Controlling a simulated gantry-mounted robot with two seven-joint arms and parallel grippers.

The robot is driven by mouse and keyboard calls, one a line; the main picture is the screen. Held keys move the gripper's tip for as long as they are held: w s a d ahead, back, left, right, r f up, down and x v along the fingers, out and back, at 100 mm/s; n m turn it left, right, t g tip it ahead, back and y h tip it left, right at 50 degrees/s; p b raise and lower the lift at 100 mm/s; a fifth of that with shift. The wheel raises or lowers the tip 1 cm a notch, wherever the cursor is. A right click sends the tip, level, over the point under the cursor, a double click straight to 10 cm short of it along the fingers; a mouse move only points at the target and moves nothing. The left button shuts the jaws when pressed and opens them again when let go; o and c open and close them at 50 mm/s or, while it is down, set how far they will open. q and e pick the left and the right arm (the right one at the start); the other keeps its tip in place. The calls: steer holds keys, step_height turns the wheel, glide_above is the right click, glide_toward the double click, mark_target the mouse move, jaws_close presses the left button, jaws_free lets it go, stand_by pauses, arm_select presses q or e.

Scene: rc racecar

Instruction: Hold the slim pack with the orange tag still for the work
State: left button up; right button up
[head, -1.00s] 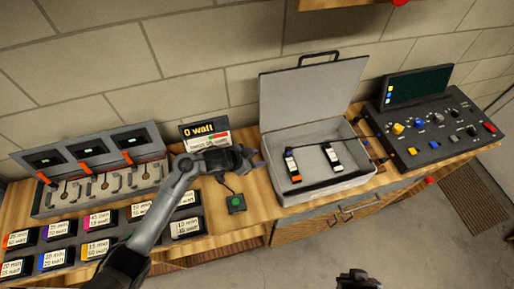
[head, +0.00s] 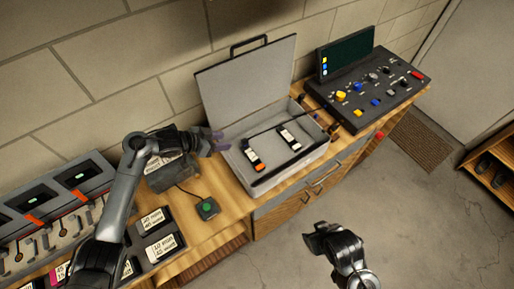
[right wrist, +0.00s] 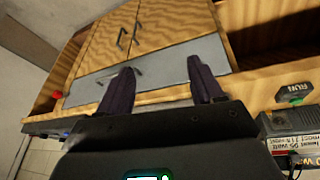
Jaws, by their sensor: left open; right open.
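The slim pack with the orange tag (head: 253,157) is a black pack with a white label and an orange end. It lies in the open grey case (head: 236,176), towards the left side. A similar slim pack without visible orange (head: 290,138) lies to its right. My left gripper (head: 219,141) is open at the left edge of the case, apart from the orange-tagged pack. My right gripper (head: 314,238) is in front of the bench, away from the case. Its open, empty fingers show in the right wrist view (right wrist: 160,80), with cabinet fronts beyond; neither pack shows there.
The raised case lid (head: 250,85) stands behind the packs. A control panel (head: 370,92) is right of the case. A green button box (head: 207,208) sits left of it, with a charger bank (head: 60,215) farther left. Floor in front of the bench is clear.

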steer(key=w+d+f+n+t+h, duration=0.1)
steer(key=w+f+n, duration=0.15)
steer(key=w, duration=0.65)
steer(key=w+d+f+n+t+h, duration=0.15)
steer(key=w+f, duration=0.25)
steer(key=w, duration=0.6)
steer(key=w+d+r+h, duration=0.2)
steer(key=w+d+r, duration=0.1)
steer(key=w+d, duration=0.5)
steer(key=w+d+r+h, duration=0.2)
steer(key=w+d+r, duration=0.2)
steer(key=w+d, duration=0.35)
steer(key=w+a+r, duration=0.3)
steer(key=r, duration=0.1)
steer(key=m+g+y, duration=0.1)
steer(key=g+y, duration=0.5)
steer(key=g, duration=0.1)
glide_above(260, 166)
steer(key=shift+t, duration=0.25)
step_height(260, 166, down, 10)
steer(key=shift+s+r, duration=0.1)
steer(key=shift+r, duration=0.15)
